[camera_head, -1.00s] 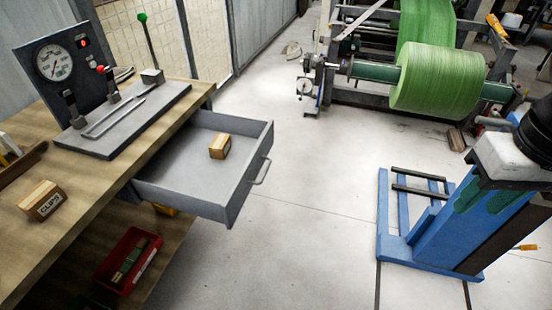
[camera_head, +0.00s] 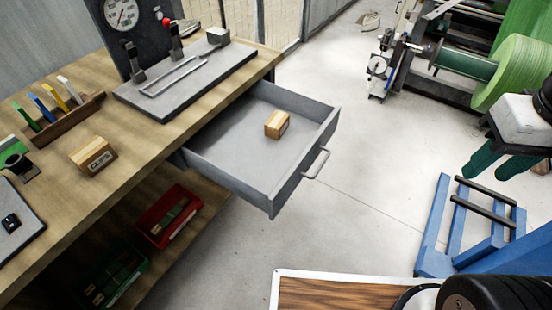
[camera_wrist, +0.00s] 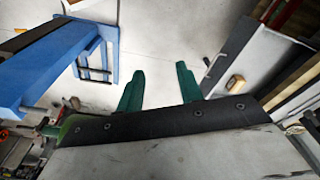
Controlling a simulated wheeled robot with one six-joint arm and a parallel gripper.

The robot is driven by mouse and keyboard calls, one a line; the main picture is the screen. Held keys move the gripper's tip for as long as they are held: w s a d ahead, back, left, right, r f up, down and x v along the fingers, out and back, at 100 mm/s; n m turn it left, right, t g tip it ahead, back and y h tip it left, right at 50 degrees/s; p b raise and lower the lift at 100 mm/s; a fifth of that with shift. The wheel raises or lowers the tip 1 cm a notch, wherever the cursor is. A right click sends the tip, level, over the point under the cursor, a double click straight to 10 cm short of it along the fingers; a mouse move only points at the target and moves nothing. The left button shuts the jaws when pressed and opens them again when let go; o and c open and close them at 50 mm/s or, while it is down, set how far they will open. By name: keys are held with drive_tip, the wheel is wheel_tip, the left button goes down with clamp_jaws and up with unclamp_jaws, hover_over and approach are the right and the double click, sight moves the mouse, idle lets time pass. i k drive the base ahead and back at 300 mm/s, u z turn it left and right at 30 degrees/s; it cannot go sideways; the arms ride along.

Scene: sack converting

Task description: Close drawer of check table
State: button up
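The check table (camera_head: 140,143) has a wooden top and stands at the left in the head view. Its grey drawer (camera_head: 232,142) is pulled well out, with a bar handle (camera_head: 317,163) on its front. A small wooden box (camera_head: 277,125) lies inside. My gripper (camera_head: 488,174) is at the right in the head view, clear of the drawer. In the wrist view my gripper (camera_wrist: 158,78) shows two green fingers set apart with nothing between them. The drawer (camera_wrist: 258,62) and its handle (camera_wrist: 216,66) show there to the right of the fingers, not touching them.
A blue frame (camera_head: 435,225) stands on the floor at the right, near my gripper. A machine with a green roll (camera_head: 522,75) is at the back right. A clips box (camera_head: 93,156) lies on the tabletop; red (camera_head: 168,216) and green bins sit below. Floor before the drawer is clear.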

sight(233, 151)
drive_tip(key=u, duration=0.3)
drive_tip(key=i, duration=0.25)
drive_tip(key=u, duration=0.3)
drive_tip(key=k, duration=0.4)
drive_tip(key=u, duration=0.95)
drive_tip(key=i, duration=0.6)
drive_tip(key=z, duration=0.75)
